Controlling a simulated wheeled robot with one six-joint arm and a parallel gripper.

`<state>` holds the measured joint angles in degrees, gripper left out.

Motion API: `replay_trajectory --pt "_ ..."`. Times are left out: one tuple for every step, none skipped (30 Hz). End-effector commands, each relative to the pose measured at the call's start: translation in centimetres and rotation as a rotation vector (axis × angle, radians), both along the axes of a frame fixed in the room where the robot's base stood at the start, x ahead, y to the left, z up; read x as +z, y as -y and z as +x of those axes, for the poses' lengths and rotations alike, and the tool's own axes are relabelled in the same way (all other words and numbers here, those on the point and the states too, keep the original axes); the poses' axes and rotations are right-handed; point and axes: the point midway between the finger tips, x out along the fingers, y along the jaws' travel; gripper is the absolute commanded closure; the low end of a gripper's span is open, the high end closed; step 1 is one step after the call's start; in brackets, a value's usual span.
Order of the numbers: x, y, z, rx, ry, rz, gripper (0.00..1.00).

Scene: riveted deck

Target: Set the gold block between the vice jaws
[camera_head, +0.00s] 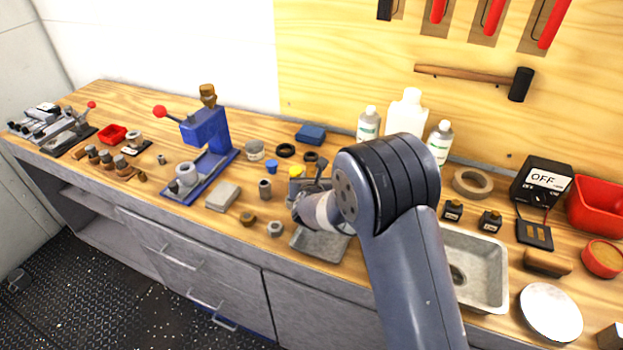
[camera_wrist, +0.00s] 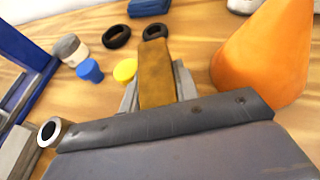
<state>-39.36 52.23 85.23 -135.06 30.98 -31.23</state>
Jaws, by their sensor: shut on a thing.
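The gold block (camera_wrist: 155,65) is between the two grey fingers of my gripper (camera_wrist: 157,86) in the wrist view, which are shut on it. Its far end points towards the back of the bench. In the head view my gripper (camera_head: 316,182) is over the middle of the bench, above a shallow grey tray (camera_head: 320,244); my arm hides most of it, and I cannot make out the block there. A grey fixture with a red-knobbed handle (camera_head: 70,135) stands at the far left of the bench; it may be the vice, but its jaws are too small to tell.
A blue press (camera_head: 207,128) stands left of my gripper. A yellow cap (camera_wrist: 125,70), a blue cup (camera_wrist: 89,71) and black rings (camera_wrist: 117,37) lie near the block. White bottles (camera_head: 405,112) stand behind my arm.

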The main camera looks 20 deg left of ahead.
Motion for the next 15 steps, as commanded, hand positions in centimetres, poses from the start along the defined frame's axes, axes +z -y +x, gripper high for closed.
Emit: replay_trajectory --pt "-0.16 -0.03 0.06 0.000 0.004 0.001 1.00" --pt "-0.24 -0.03 0.07 -0.001 0.003 0.003 1.00" --pt "-0.26 -0.03 0.07 -0.001 0.004 0.003 1.00" --pt "-0.25 -0.03 0.07 -0.001 0.004 0.004 1.00" --pt "-0.23 -0.04 0.08 -0.001 0.004 0.004 1.00" --pt "-0.23 -0.03 0.07 -0.001 0.004 0.004 1.00" --pt "-0.23 -0.03 0.07 -0.001 0.004 0.004 1.00" --pt "-0.24 -0.03 0.07 -0.001 0.004 0.003 1.00" --pt "-0.27 -0.03 0.07 -0.001 0.004 0.003 1.00" --pt "-0.34 -0.03 0.07 -0.001 0.004 0.003 1.00" --pt "-0.43 -0.03 0.07 -0.001 0.004 0.003 1.00" --pt "-0.55 -0.03 0.07 -0.001 0.004 0.003 1.00" --pt "-0.63 -0.03 0.07 -0.001 0.004 0.003 1.00" --pt "-0.68 -0.03 0.07 -0.001 0.004 0.003 1.00" --pt "-0.68 0.00 0.02 0.000 0.002 0.001 0.69"
